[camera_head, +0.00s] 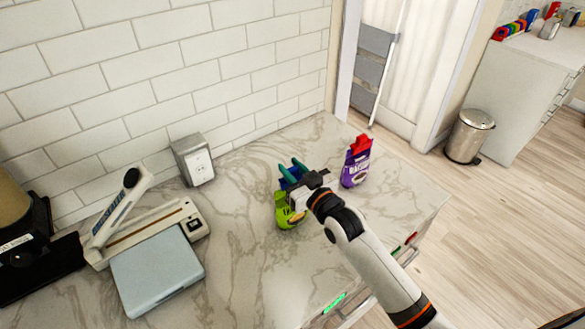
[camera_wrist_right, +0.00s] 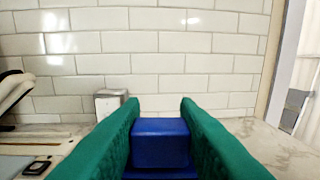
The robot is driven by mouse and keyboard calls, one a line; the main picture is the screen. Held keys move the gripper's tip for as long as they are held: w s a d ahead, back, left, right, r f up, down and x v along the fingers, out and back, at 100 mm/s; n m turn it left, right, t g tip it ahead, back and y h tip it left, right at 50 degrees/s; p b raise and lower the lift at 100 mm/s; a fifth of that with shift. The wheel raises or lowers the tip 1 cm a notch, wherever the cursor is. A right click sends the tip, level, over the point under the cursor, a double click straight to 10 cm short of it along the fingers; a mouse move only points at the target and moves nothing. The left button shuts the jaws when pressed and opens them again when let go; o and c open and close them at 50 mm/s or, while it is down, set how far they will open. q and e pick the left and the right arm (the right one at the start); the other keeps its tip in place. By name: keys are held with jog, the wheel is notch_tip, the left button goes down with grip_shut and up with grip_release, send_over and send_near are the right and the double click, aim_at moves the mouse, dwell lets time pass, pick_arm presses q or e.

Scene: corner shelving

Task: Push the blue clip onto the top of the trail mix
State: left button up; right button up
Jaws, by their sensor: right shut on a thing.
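My right gripper (camera_head: 292,171) has teal fingers shut on the blue clip (camera_head: 289,183). In the right wrist view the blue clip (camera_wrist_right: 160,145) sits between the two teal fingers. A green bag (camera_head: 286,216), which I take as the trail mix, stands on the counter just below the clip and gripper. My gripper and wrist hide part of its top, so I cannot tell whether the clip touches it. My left gripper is not in view.
A purple bag (camera_head: 354,168) with a red clip (camera_head: 361,145) on top stands right of my gripper. A paper trimmer (camera_head: 150,230), a grey-blue flat device (camera_head: 157,270) and an outlet box (camera_head: 194,160) are at left. The marble counter (camera_head: 240,260) is clear in front.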

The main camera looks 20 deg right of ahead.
jog(key=shift+f+b, duration=0.55)
jog(key=shift+f, duration=0.5)
jog(key=o, duration=1)
jog(key=b+v, duration=0.3)
jog(key=v, duration=0.9)
jog(key=shift+s+r, duration=0.1)
